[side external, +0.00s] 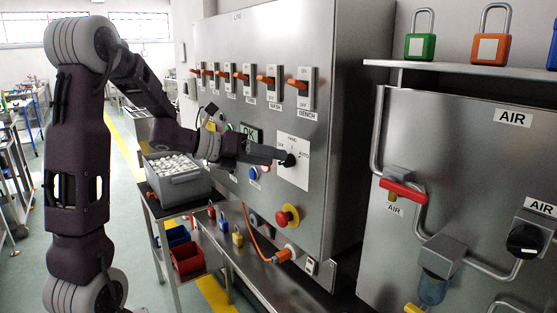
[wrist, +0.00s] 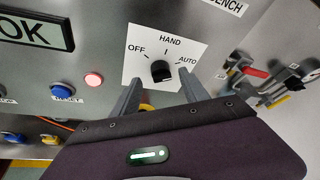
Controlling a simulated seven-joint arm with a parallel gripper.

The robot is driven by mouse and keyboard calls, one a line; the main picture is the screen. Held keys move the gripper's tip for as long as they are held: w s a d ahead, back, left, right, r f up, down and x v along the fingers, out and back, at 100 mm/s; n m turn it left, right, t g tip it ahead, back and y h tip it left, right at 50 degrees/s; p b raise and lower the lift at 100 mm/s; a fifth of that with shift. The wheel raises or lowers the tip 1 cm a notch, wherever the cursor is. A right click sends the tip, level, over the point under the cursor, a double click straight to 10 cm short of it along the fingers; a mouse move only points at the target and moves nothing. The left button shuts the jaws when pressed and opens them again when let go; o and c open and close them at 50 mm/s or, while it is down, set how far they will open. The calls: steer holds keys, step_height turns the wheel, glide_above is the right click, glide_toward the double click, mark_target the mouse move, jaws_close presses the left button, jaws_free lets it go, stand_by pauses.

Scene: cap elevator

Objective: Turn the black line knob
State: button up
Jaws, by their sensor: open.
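The black knob (wrist: 161,71) sits on a white plate (wrist: 140,61) marked OFF, HAND and AUTO on the grey cabinet front. It also shows in the side external view (side external: 289,160). My gripper (wrist: 160,82) is open, with one finger to the left of the knob and one to the right, their tips close to the plate. I cannot tell whether either finger touches the knob. In the side external view my gripper (side external: 281,154) reaches the plate from the left. The knob's exact pointing direction is too small to tell.
An OK display (wrist: 35,31), a red lamp (wrist: 94,79) and a blue RESET button (wrist: 63,91) lie left of the plate. A red emergency button (side external: 287,217) is below, and orange-handled switches (side external: 267,80) are above. A second cabinet with air valves (side external: 403,189) stands right.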

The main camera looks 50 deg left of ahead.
mark_target(279, 163)
steer(key=shift+x, duration=1.45)
jaws_close()
steer(key=n+t+h, duration=0.1)
steer(key=n, duration=0.2)
steer(key=n+t+h, duration=0.1)
steer(key=n, duration=0.2)
steer(key=f+n+t+h, duration=0.1)
steer(key=n, duration=0.3)
steer(key=shift+a+h, duration=0.3)
steer(key=shift+h, duration=0.1)
steer(key=n+t, duration=0.1)
steer(key=n, duration=0.3)
steer(key=n+t+y, duration=0.1)
steer(key=n+t, duration=0.1)
steer(key=n, duration=0.2)
steer(key=n+t+y, duration=0.1)
steer(key=n, duration=0.3)
steer(key=shift+d+f+n+t, duration=0.3)
steer(key=shift+f+n, duration=0.05)
steer(key=shift+n, duration=0.05)
steer(key=shift+n+y, duration=0.3)
steer(key=shift+n, duration=0.1)
